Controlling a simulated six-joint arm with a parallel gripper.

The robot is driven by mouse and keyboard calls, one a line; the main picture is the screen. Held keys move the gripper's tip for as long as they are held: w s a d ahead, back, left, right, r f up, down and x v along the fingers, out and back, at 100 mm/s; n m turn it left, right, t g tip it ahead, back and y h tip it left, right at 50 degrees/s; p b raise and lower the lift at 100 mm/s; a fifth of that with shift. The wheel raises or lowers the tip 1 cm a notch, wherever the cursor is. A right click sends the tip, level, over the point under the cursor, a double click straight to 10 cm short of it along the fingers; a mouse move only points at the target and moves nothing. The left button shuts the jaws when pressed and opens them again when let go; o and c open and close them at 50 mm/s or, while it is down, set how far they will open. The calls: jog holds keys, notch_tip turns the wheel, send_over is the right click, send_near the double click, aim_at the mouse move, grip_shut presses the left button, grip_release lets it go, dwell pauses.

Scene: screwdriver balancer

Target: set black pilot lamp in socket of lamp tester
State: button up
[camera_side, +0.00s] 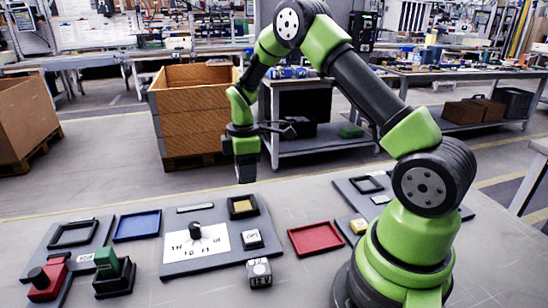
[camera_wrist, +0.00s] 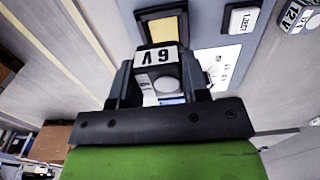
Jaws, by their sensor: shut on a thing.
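My gripper (camera_side: 246,174) points down above the grey lamp tester panel (camera_side: 215,259). In the wrist view my gripper (camera_wrist: 158,84) is shut on a black pilot lamp (camera_wrist: 157,58) with a white "6 V" label, read upside down. The socket (camera_side: 242,206) is a black frame with a yellow inside at the panel's far right corner. It also shows in the wrist view (camera_wrist: 166,27), just beyond the lamp, which partly covers its near side. In the side view the lamp hangs above the socket area, apart from the panel. Its underside is hidden.
The panel carries a dial sheet with a black knob (camera_side: 194,230) and an eject button (camera_side: 252,239). A "12 V" block (camera_side: 259,272) stands at its front edge. A blue tray (camera_side: 137,225) lies left, a red tray (camera_side: 316,237) right. Red and green (camera_side: 112,268) devices stand front left.

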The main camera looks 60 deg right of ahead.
jog(key=shift+w+a+f, duration=0.35)
jog(key=shift+a, duration=0.3)
jog(key=shift+f, duration=3.1)
jog(key=o, duration=1)
notch_tip(320, 180, up, 10)
notch_tip(320, 180, up, 5)
send_over(243, 206)
